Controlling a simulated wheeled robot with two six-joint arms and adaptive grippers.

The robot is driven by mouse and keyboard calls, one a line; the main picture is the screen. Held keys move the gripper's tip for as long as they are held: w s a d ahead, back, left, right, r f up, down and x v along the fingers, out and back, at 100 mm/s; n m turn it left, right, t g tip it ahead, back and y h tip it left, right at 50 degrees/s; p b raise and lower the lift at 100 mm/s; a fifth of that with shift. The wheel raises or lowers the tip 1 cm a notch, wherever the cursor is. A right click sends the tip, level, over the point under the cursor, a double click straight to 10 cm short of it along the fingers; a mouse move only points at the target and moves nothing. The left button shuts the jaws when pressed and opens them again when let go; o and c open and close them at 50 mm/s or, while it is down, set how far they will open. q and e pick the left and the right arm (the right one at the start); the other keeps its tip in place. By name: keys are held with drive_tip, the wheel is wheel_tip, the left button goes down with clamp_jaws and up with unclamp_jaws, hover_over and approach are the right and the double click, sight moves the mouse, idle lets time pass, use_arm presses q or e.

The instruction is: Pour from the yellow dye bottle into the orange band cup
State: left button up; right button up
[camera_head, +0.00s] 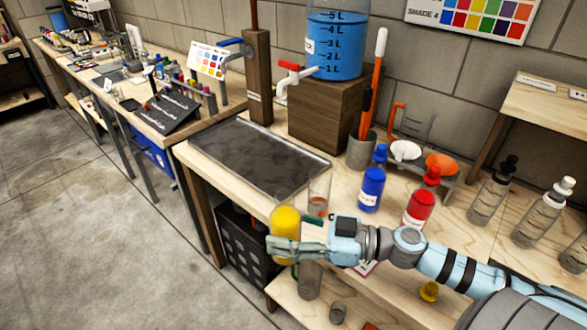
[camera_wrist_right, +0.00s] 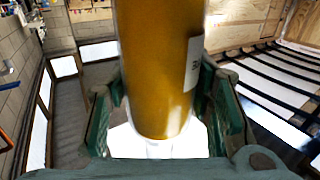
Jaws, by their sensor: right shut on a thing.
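My right gripper (camera_head: 285,248) is shut on the yellow dye bottle (camera_head: 285,221), holding it near the front edge of the bench. The bottle looks about upright in the head view, with yellow below and a clear part above. In the right wrist view the bottle (camera_wrist_right: 160,75) fills the middle between the two green fingers (camera_wrist_right: 160,115). A clear cup with an orange band (camera_head: 318,197) stands just right of and behind the bottle. My left gripper is not in view.
A blue bottle (camera_head: 373,180) and a red bottle (camera_head: 421,203) stand to the right. A dark tray (camera_head: 260,154) lies behind left. A yellow cap (camera_head: 429,291) and a clear vessel (camera_head: 309,281) show lower down. Clear bottles (camera_head: 490,192) stand at right.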

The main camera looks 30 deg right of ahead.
drive_tip(key=w+d+f+m+t+h+p, duration=0.5)
drive_tip(key=w+d+m+h+p, duration=0.1)
drive_tip(key=w+d+h+p, duration=0.1)
drive_tip(key=w+h+p, duration=0.1)
drive_tip(key=w+p, duration=0.1)
drive_tip(key=p, duration=0.1)
drive_tip(key=shift+w, duration=0.2)
drive_tip(key=shift+d+r+m, duration=0.15)
drive_tip(key=shift+d+m, duration=0.05)
drive_tip(key=shift+m, duration=0.3)
